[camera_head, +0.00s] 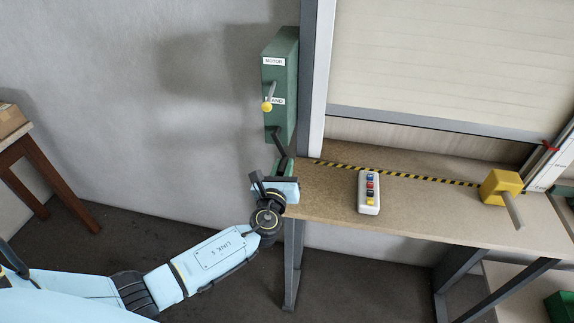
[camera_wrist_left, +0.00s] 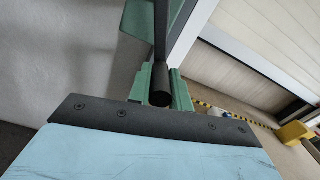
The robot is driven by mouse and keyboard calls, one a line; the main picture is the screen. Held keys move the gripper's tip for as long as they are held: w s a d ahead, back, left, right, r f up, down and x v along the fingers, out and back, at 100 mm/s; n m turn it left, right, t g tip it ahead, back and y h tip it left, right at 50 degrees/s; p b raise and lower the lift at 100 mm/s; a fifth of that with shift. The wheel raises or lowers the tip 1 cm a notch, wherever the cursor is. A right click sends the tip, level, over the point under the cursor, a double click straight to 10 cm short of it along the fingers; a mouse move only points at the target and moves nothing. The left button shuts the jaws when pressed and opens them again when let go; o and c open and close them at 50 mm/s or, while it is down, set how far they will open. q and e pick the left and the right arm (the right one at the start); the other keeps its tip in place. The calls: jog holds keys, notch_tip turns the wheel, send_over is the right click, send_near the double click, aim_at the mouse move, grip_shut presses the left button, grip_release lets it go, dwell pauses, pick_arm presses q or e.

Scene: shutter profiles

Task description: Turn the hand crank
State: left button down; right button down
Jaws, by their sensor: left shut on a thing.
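A green gearbox (camera_head: 281,85) with MOTOR and HAND labels is mounted on the grey wall, left of the shutter frame. A lever with a yellow knob (camera_head: 267,106) sticks out of it beside the HAND label. The dark hand crank (camera_head: 279,143) comes out low on the box and hangs downward. My left gripper (camera_head: 283,170) is at the crank's lower end, next to the table's left edge. In the left wrist view, the green fingers of this gripper (camera_wrist_left: 161,90) are shut around the dark round crank handle (camera_wrist_left: 160,75). My right gripper is not in view.
A table (camera_head: 425,205) stands right of the crank, its left edge close to my left gripper. On it are a white button box (camera_head: 369,192) and a yellow block with a grey rod (camera_head: 499,187). The shutter (camera_head: 450,70) hangs behind. A small wooden table (camera_head: 40,160) stands far left.

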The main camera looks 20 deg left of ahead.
pick_arm(q)
jog(key=shift+a+f, duration=0.15)
jog(key=shift+a, duration=0.05)
dwell(0.4)
jog(key=c, duration=1.3)
grip_release()
jog(key=shift+s, duration=0.1)
jog(key=v, duration=1.3)
jog(key=shift+s+b, duration=0.15)
jog(key=shift+b, duration=0.15)
